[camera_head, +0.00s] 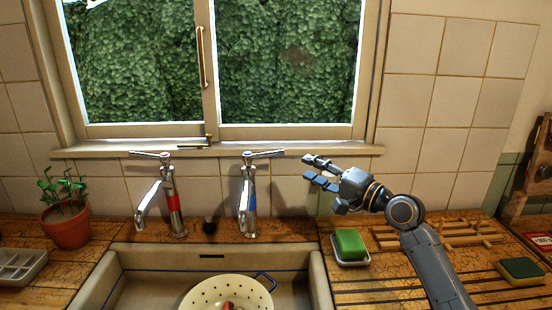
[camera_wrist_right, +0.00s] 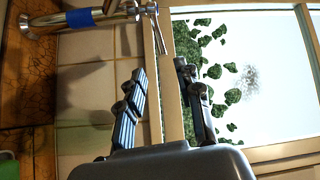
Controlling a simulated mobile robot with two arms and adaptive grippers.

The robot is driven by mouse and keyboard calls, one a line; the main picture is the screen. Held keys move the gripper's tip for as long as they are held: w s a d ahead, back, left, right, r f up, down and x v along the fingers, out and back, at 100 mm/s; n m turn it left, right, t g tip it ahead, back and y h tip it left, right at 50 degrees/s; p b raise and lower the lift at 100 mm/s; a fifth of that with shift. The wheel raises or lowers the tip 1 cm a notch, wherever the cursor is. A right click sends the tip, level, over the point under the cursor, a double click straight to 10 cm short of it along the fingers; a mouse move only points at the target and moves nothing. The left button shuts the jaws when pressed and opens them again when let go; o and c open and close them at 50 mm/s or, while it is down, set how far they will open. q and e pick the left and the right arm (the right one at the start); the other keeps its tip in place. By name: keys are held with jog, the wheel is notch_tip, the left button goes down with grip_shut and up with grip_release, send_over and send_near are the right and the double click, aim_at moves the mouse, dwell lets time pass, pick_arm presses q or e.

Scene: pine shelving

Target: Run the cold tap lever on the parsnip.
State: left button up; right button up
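The cold tap (camera_head: 248,200) with a blue band stands behind the sink, and its metal lever (camera_head: 264,154) lies across its top, pointing right. In the right wrist view the blue band (camera_wrist_right: 85,17) and the lever (camera_wrist_right: 156,28) show at the top. My right gripper (camera_head: 318,172) is open and empty, to the right of the lever and apart from it, with its fingers pointing left. A cream colander (camera_head: 198,296) sits in the sink. Something reddish in it is cut off by the frame edge. I cannot make out a parsnip. My left gripper is not in view.
The hot tap (camera_head: 174,205) with a red band stands left of the cold one. A green sponge (camera_head: 349,243) lies in a dish below my right gripper. A potted plant (camera_head: 66,225) stands at left. The window sill (camera_head: 300,150) runs behind the taps.

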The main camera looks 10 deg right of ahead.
aim_at(276, 153)
jog(key=p+x, duration=0.2)
jog(key=x, duration=1)
jog(key=shift+w+a, duration=0.1)
jog(key=shift+w, duration=0.05)
jog(key=shift+c, duration=0.4)
grip_shut()
